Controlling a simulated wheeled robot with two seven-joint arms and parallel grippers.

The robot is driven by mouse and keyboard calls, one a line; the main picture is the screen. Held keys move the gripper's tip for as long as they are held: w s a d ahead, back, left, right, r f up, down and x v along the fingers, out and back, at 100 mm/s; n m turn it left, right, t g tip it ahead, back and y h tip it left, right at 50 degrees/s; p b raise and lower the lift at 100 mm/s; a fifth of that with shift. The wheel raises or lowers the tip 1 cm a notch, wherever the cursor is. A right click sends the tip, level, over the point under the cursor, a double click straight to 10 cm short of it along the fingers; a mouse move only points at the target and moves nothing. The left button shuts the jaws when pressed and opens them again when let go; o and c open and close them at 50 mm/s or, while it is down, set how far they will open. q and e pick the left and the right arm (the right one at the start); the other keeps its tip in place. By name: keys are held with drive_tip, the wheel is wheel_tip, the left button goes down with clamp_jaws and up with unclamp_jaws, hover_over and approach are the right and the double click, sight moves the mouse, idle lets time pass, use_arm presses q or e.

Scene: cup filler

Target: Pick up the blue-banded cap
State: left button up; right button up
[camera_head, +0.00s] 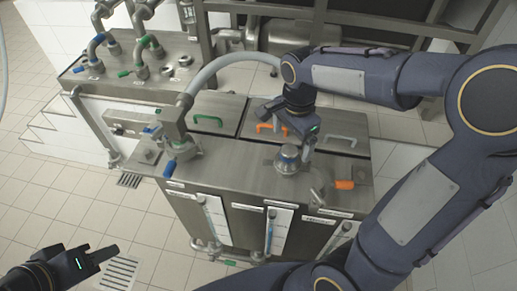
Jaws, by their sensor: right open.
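The blue-banded cap (287,161) is a round steel piece with a blue ring near its top. It stands upright on the steel cabinet top, right of the middle of the view. My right gripper (296,145) hangs just above and behind the cap, pointing down, with its jaws open. One finger comes down close to the cap's right side; I cannot tell whether it touches. My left gripper (98,254) is at the lower left, over the tiled floor, far from the cap. Its jaw opening is unclear.
Taps and pipes (140,55) fill the back left.

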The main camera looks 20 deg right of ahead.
sight(290, 149)
drive_tip(key=shift+w+a+f, duration=0.1)
drive_tip(key=shift+w+f, duration=0.1)
drive_tip(key=shift+f, duration=0.15)
drive_tip(key=f, duration=0.4)
drive_tip(key=f+p, duration=0.1)
drive_tip(key=f, duration=0.2)
drive_tip(key=shift+w+d+f, duration=0.1)
drive_tip(key=shift+w+d, duration=0.25)
drive_tip(key=c, duration=1.3)
